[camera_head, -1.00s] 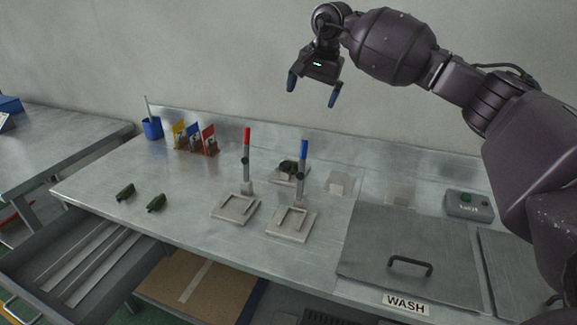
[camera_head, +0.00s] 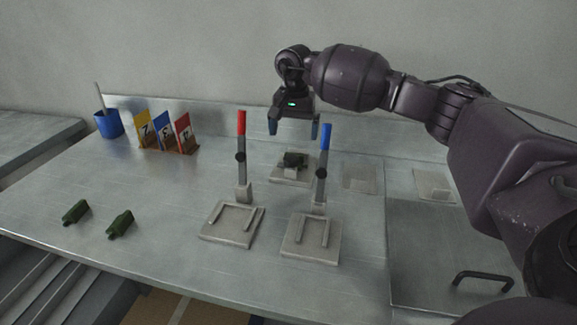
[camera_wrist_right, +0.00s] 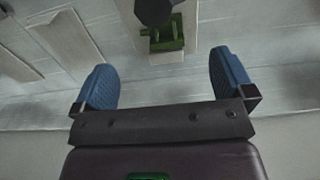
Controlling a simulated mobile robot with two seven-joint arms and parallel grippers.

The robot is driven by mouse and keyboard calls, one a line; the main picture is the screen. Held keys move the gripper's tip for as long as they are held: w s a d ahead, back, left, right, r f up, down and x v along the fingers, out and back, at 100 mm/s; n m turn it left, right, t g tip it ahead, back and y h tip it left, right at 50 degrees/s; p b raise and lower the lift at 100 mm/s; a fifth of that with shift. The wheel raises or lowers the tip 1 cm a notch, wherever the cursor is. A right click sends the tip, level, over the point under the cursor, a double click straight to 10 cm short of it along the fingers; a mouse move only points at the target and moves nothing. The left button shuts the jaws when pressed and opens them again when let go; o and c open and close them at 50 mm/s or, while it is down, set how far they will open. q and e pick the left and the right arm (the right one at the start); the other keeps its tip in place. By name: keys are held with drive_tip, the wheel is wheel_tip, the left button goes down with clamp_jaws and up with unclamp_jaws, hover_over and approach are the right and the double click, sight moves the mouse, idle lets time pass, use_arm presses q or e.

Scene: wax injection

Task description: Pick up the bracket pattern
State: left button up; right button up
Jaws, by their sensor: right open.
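A dark green part, which looks like the bracket pattern (camera_head: 294,159), sits on a small grey fixture plate (camera_head: 281,179) at the back middle of the bench. My right gripper (camera_head: 293,129) is open and empty above and behind it, with its blue fingers pointing down. In the right wrist view the green part (camera_wrist_right: 166,42) lies ahead between the open fingers, apart from them. A dark round piece (camera_wrist_right: 154,12) partly covers it there. Two more green parts, one (camera_head: 75,212) and another (camera_head: 120,224), lie at the front left. My left gripper is not in view.
A red-handled clamp (camera_head: 241,150) and a blue-handled clamp (camera_head: 322,165) stand upright in front of the fixture, each on a grey plate. Numbered cards (camera_head: 165,133) and a blue cup (camera_head: 108,123) stand at the back left. The middle left of the bench is clear.

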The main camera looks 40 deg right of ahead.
wheel_tip(320, 180, down, 10)
drive_tip(key=shift+d+f+b, duration=0.1)
drive_tip(key=shift+f+b, duration=0.05)
drive_tip(key=shift+b, duration=0.25)
drive_tip(key=shift+s, duration=0.1)
drive_tip(key=c, duration=1)
